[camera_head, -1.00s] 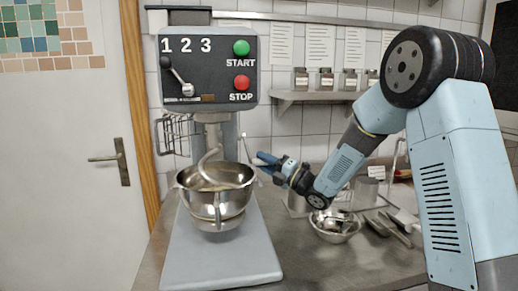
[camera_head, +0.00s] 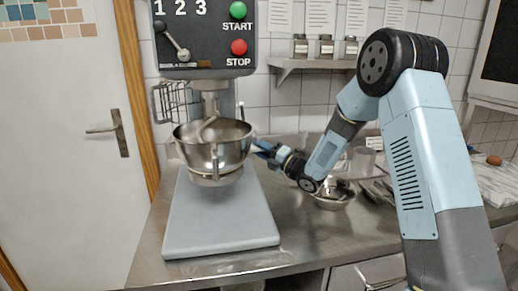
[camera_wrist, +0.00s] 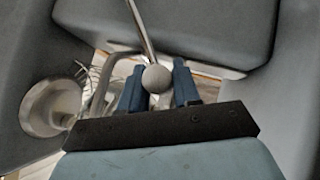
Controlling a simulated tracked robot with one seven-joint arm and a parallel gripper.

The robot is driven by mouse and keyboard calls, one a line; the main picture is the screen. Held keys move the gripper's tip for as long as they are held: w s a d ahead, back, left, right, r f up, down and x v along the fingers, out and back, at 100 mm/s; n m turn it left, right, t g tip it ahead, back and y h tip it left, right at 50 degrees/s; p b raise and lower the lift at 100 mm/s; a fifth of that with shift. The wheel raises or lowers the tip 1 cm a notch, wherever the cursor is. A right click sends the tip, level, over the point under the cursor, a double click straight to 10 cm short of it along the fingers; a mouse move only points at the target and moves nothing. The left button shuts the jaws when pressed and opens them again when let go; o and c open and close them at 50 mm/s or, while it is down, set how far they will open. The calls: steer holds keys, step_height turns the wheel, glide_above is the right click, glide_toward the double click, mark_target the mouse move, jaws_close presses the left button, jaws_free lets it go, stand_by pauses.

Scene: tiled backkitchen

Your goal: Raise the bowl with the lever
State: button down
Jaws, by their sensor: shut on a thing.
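The steel bowl (camera_head: 213,150) hangs in the mixer above its grey base (camera_head: 222,215), with the upper part of the spiral hook (camera_head: 208,130) showing above its rim. My gripper (camera_head: 263,150) is just right of the bowl. In the wrist view, the lever (camera_wrist: 143,30) is a thin metal rod ending in a round grey knob (camera_wrist: 156,78). The knob sits between the two blue fingers of my gripper (camera_wrist: 159,86), shut on it. In the head view the lever is too small to make out clearly.
The mixer's control panel (camera_head: 203,40) has START and STOP buttons above the bowl. A small metal bowl (camera_head: 333,197) with utensils stands on the counter below my forearm. A wooden-framed door (camera_head: 65,140) is at left. The counter front is clear.

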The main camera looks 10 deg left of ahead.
steer(key=c, duration=0.9)
jaws_free()
steer(key=shift+s+d+f, duration=0.1)
steer(key=shift+d+f, duration=0.05)
steer(key=shift+d, duration=0.25)
steer(key=s+d, duration=0.5)
steer(key=d, duration=0.7)
steer(key=shift+s+d+f, duration=0.35)
steer(key=shift+s, duration=0.05)
steer(key=shift+c, duration=0.3)
